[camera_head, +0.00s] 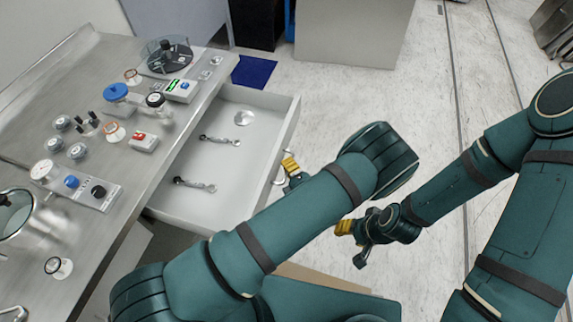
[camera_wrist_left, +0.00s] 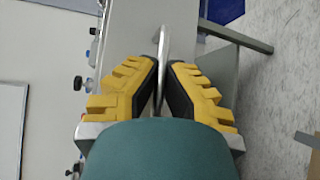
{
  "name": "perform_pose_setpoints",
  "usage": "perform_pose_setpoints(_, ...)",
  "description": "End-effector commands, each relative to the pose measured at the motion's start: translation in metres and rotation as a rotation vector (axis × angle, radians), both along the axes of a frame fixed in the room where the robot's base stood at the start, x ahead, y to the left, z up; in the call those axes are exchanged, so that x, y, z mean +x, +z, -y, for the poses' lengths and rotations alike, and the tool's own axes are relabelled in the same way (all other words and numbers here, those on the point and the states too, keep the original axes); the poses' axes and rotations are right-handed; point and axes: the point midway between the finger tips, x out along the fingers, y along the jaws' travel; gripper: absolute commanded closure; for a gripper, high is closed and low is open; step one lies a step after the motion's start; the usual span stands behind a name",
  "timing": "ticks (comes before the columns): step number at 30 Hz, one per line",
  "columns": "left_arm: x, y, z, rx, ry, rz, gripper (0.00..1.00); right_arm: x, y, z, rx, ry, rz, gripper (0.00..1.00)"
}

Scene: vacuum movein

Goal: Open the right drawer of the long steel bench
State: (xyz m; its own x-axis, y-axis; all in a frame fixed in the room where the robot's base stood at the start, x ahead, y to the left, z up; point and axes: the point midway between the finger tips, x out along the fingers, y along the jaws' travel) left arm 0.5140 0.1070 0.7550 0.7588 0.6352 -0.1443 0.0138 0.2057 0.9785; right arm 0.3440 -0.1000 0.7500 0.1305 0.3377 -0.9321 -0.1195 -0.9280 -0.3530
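The long steel bench (camera_head: 165,165) runs along the left of the head view. Its white right drawer (camera_head: 215,163) is pulled well out toward the aisle. It holds two wrenches (camera_head: 195,185) and a small round disc (camera_head: 244,118). My left gripper (camera_head: 290,166) is at the drawer's front, partly hidden by my arm. In the left wrist view, the metal drawer handle (camera_wrist_left: 165,45) lies between its yellow fingers (camera_wrist_left: 163,68), with the dark pads closed against it. My right gripper (camera_head: 343,227) hangs over the floor, apart from the bench; its finger opening is unclear.
Glassware, knobs and small instruments, including a green-display device (camera_head: 181,90), crowd the bench top. A blue mat (camera_head: 254,71) lies on the floor beyond the drawer. A grey cabinet (camera_head: 350,35) stands at the back. The speckled floor (camera_head: 440,100) to the right is clear.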

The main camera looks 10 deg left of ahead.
Motion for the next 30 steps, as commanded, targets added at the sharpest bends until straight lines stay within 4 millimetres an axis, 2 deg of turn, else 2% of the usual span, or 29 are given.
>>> perform_pose_setpoints(19, 0.0024, 0.0016, 0.0022, 0.0, -0.004, 0.006, 1.0, -0.0001, 0.0004, -0.0003, 0.0, 0.001, 0.0, 0.53)
perform_pose_setpoints(20, 0.0024, 0.0016, 0.0022, 0.0, -0.004, 0.006, 0.82, -0.0001, 0.0004, -0.0003, 0.0, 0.001, 0.0, 0.53)
perform_pose_setpoints(21, 0.0023, 0.0016, 0.002, 0.0, -0.004, 0.006, 0.68, -0.0001, 0.0004, -0.0003, 0.0, 0.001, 0.0, 0.53)
perform_pose_setpoints(22, 0.0021, 0.0015, 0.0019, 0.0, -0.003, 0.006, 0.61, -0.0001, 0.0004, -0.0002, 0.0, 0.0, 0.0, 0.53)
perform_pose_setpoints(30, 0.0009, 0.0009, 0.0013, 0.001, -0.002, 0.003, 0.61, -0.0001, 0.0004, -0.0002, 0.0, 0.001, 0.0, 0.53)
